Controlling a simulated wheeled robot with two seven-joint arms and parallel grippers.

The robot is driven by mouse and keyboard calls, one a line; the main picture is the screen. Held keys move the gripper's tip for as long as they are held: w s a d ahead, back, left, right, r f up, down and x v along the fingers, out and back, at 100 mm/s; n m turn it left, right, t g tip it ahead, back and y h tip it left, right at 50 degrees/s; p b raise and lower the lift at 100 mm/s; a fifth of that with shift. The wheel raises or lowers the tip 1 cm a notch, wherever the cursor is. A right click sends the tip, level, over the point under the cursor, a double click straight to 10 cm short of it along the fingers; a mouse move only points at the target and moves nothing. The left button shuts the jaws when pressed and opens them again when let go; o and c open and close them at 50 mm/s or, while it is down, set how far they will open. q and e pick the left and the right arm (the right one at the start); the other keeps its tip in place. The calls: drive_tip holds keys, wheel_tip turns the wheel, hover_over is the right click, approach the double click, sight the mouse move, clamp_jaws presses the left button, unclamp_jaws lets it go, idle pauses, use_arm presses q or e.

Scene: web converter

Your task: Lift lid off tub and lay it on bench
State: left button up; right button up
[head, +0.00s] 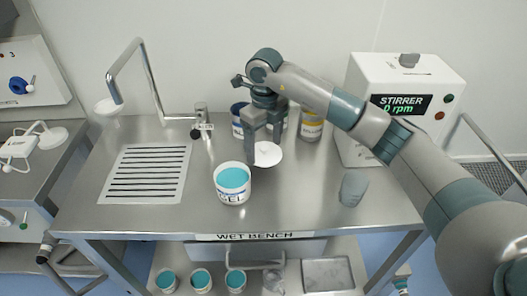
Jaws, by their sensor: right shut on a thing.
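An open white tub (233,184) with teal contents and a "GEL" label stands upright on the steel wet bench (300,210), near its middle. My right gripper (263,153) is behind and to the right of the tub, fingers pointing down. It is shut on the round white lid (267,155), which is apart from the tub's rim. I cannot tell whether the lid touches the bench. My left gripper is not in view.
Several tubs stand at the back, including a yellow-labelled one (311,125) and a dark blue one (238,119). A grey cup (353,187) is at right, before the stirrer box (400,95). A drain grate (146,173) and tap (200,121) are at left.

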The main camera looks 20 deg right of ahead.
sight(264, 154)
drive_tip(key=shift+a+f, duration=0.1)
idle(0.3)
wheel_tip(264, 154, down, 4)
drive_tip(key=shift+r+p, duration=0.25)
drive_tip(key=shift+p, duration=0.7)
drive_tip(key=shift+f, duration=0.2)
drive_tip(key=shift+f, duration=0.2)
drive_tip(key=o, duration=0.9)
drive_tip(key=shift+r, duration=0.1)
